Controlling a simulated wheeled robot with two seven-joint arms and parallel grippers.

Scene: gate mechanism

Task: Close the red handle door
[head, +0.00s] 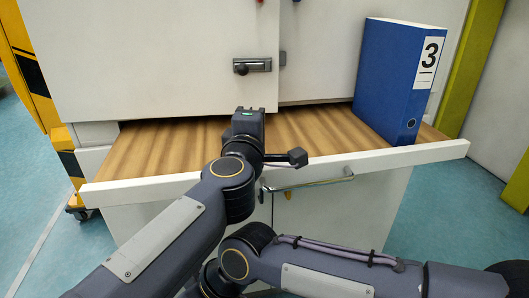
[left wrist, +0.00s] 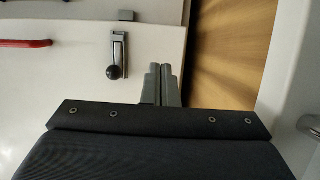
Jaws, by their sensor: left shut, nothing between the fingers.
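The red handle (left wrist: 25,43) is at the left of the left wrist view. Only its lower tip (head: 260,1) shows at the top of the head view. It sits near the free edge of the left white door (head: 150,55), which stands ajar, its edge forward of the panel beside it. A latch with a dark knob (head: 252,65) is on this door. It also shows in the left wrist view (left wrist: 115,60). My left gripper (left wrist: 163,70) is shut and empty, over the drawer in front of the door's lower part (head: 248,112). My right gripper cannot be seen.
A wood-bottomed drawer (head: 170,148) is pulled out below the doors, with a metal handle (head: 310,184) on its front. A blue binder marked 3 (head: 395,80) stands in it at the right. A yellow-black frame (head: 33,75) stands at the left.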

